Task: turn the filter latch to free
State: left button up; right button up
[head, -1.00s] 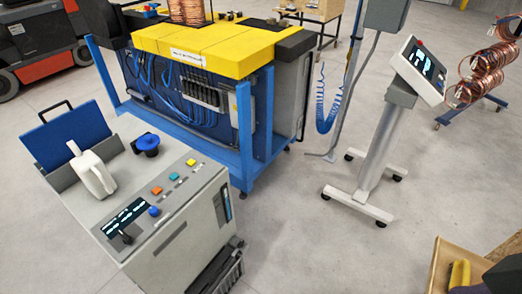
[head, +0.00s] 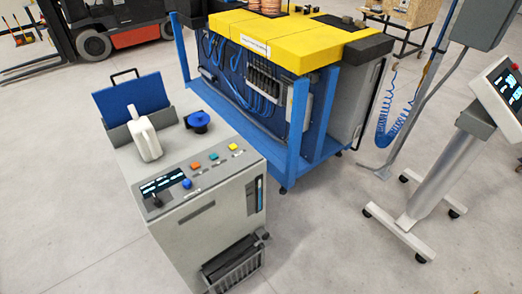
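A grey control cabinet (head: 205,215) stands in the left half of the head view. A dark ribbed unit (head: 236,270) projects from the lower part of its front. A small dark piece (head: 262,237) sits at that unit's upper right corner; I cannot tell whether it is the filter latch or how it is turned. Neither of my grippers is in view.
A blue-framed machine (head: 290,120) with a yellow top stands behind. A wheeled display stand (head: 440,170) is at right. Floor in front is clear.

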aim_at(265, 236)
jog(key=l+u, duration=0.4)
jog(key=l, duration=0.4)
jog(key=k+l+u, duration=0.1)
jog(key=l+u, duration=0.25)
jog(key=l, duration=0.4)
